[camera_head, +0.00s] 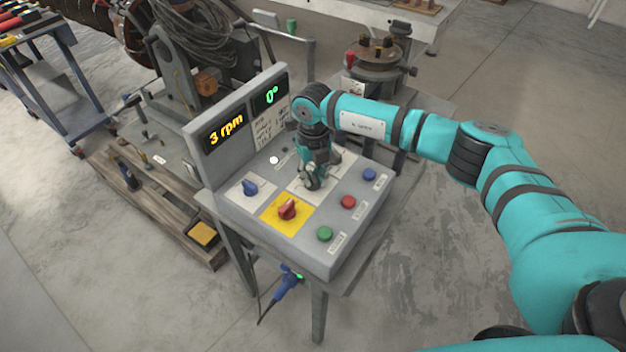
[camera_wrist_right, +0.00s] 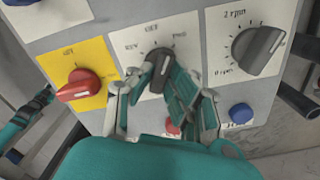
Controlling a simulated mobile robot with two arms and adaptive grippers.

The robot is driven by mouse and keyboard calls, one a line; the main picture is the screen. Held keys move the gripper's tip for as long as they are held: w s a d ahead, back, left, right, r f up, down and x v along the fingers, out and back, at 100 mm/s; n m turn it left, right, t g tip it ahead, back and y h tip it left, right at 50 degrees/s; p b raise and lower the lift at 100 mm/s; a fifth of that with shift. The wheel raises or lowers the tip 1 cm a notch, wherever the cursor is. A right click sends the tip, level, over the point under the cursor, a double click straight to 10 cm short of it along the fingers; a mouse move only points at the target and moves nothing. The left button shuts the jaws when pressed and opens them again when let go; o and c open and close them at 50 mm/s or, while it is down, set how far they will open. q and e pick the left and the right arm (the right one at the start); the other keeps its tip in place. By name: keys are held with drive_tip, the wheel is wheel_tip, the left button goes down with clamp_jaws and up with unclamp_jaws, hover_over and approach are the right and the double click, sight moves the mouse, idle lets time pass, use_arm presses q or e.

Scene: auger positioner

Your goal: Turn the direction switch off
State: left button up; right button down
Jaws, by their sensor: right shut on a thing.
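The grey direction switch (camera_wrist_right: 160,70) is a knob on a white plate in the right wrist view, with labels around its upper side. The labels are too blurred to read surely, and I cannot tell which one the knob points to. My right gripper (camera_wrist_right: 168,92) is shut on the knob, with its fingers around it. In the head view my right gripper (camera_head: 312,178) reaches down onto the control box (camera_head: 240,207) and hides most of the switch.
A red switch (camera_head: 287,209) on a yellow plate and a blue knob (camera_head: 250,187) sit nearby. Blue (camera_head: 369,175), red (camera_head: 348,202) and green (camera_head: 325,234) buttons line the right edge. A speed knob (camera_wrist_right: 257,48) is beside the switch. Displays read "3 rpm" (camera_head: 226,129) and "0°" (camera_head: 270,96).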

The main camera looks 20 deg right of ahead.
sight(314, 177)
drive_tip(key=n+b, duration=0.1)
drive_tip(key=n, duration=0.1)
drive_tip(key=n+b, duration=0.1)
drive_tip(key=b, duration=0.1)
drive_tip(key=shift+w+d+f+n+b, duration=0.1)
drive_tip(key=shift+f+n+b, duration=0.05)
drive_tip(key=shift+n+b, duration=0.9)
drive_tip(key=shift+n, duration=0.35)
drive_tip(key=shift+r, duration=0.2)
drive_tip(key=c, duration=1.3)
unclamp_jaws()
drive_tip(key=shift+r, duration=0.2)
wheel_tip(314, 177, up, 12)
drive_tip(key=shift+f, duration=0.2)
